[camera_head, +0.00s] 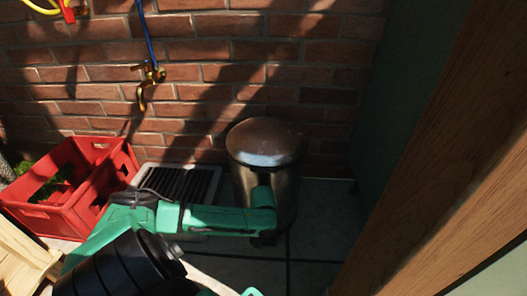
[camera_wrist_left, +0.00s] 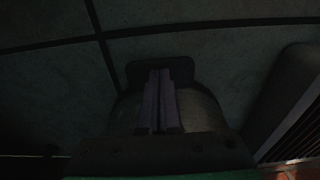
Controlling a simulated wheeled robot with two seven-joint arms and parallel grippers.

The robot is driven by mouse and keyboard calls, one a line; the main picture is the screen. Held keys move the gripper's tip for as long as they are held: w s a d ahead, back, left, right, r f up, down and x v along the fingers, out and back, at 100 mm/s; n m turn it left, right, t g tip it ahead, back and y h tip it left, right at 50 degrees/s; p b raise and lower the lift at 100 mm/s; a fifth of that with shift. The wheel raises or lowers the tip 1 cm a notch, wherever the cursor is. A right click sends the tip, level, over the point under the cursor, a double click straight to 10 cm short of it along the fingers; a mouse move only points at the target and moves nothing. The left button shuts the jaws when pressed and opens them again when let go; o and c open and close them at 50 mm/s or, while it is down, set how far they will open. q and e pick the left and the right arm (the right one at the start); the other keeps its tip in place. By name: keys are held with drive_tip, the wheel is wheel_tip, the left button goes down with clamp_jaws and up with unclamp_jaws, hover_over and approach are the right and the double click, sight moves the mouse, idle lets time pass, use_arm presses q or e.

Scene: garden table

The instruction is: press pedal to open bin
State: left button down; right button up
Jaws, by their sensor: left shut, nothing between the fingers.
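The metal bin (camera_head: 262,148) stands upright against the brick wall in the head view, its domed lid down. My left arm reaches across in front of its lower part. The left gripper (camera_wrist_left: 158,75) is shut and empty in the left wrist view, its fingers overlapping the dark pedal (camera_wrist_left: 182,68) at the foot of the bin. I cannot tell whether the fingertips touch the pedal or hover above it. In the head view my arm hides most of the pedal area. My right gripper is not in view.
A red crate (camera_head: 40,215) stands at the left, and a pale-framed dark grate (camera_head: 180,182) lies beside the bin. A brass tap (camera_head: 150,80) with a blue hose is on the wall. A wooden beam (camera_head: 450,170) rises at the right. Tiled floor (camera_head: 318,220) is bare right of the bin.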

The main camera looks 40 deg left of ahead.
use_arm(q)
wheel_tip(320, 180, down, 3)
drive_tip(key=shift+f+b, duration=0.1)
drive_tip(key=shift+b, duration=0.5)
drive_tip(key=shift+f, duration=0.35)
drive_tip(key=s+d+r+p, duration=0.1)
drive_tip(key=s+p, duration=0.1)
drive_tip(key=p, duration=0.3)
drive_tip(key=shift+s+d+r, duration=0.1)
drive_tip(key=shift+d+r, duration=0.25)
drive_tip(key=shift+d, duration=0.05)
drive_tip(key=shift+s+d+f, duration=0.1)
drive_tip(key=shift+f, duration=0.2)
